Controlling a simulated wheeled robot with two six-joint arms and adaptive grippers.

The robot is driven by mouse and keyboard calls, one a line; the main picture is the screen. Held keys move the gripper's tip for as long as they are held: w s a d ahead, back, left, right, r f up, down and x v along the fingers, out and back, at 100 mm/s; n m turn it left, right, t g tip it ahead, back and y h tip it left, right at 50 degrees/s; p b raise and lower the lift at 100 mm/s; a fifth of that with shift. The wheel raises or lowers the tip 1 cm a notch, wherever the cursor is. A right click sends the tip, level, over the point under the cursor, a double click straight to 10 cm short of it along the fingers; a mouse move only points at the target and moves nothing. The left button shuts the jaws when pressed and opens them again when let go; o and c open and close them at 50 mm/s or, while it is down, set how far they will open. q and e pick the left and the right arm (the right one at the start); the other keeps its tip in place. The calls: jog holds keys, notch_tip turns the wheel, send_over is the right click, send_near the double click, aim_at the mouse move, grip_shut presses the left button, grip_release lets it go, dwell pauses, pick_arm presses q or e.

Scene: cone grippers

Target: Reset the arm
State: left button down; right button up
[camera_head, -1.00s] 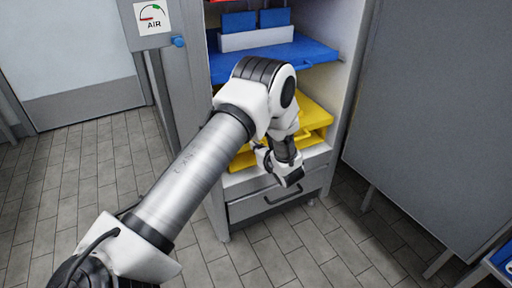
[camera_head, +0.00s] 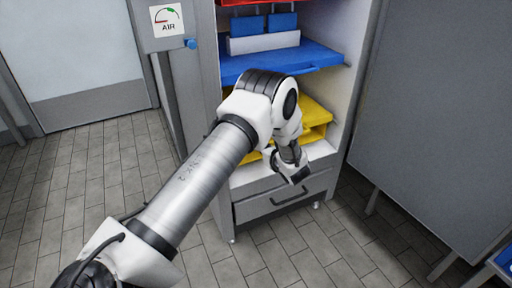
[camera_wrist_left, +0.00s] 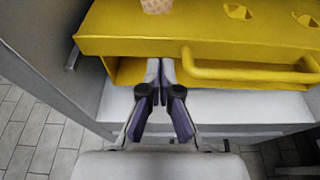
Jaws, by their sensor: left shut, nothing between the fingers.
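My left arm reaches in from the lower left in the head view. Its gripper (camera_head: 296,174) hangs in front of the cabinet's lower shelf. In the left wrist view the gripper (camera_wrist_left: 153,68) is shut and empty. Its fingertips point at the front of a yellow drawer (camera_wrist_left: 130,45), beside the left end of the drawer's handle (camera_wrist_left: 240,70). I cannot tell whether the fingertips touch the drawer. In the head view the yellow drawer (camera_head: 316,112) is partly hidden behind my arm. My right gripper is not in view.
A blue tray (camera_head: 318,54) holding a white bin (camera_head: 262,42) sits above the yellow drawer. A grey drawer (camera_head: 283,197) is below. A grey panel (camera_head: 440,120) stands on the right. An AIR sign (camera_head: 167,20) is at upper left. The tiled floor (camera_head: 80,190) at left is clear.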

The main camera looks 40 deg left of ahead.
pick_arm(q)
jog(key=p+v, duration=0.1)
jog(key=v, duration=0.9)
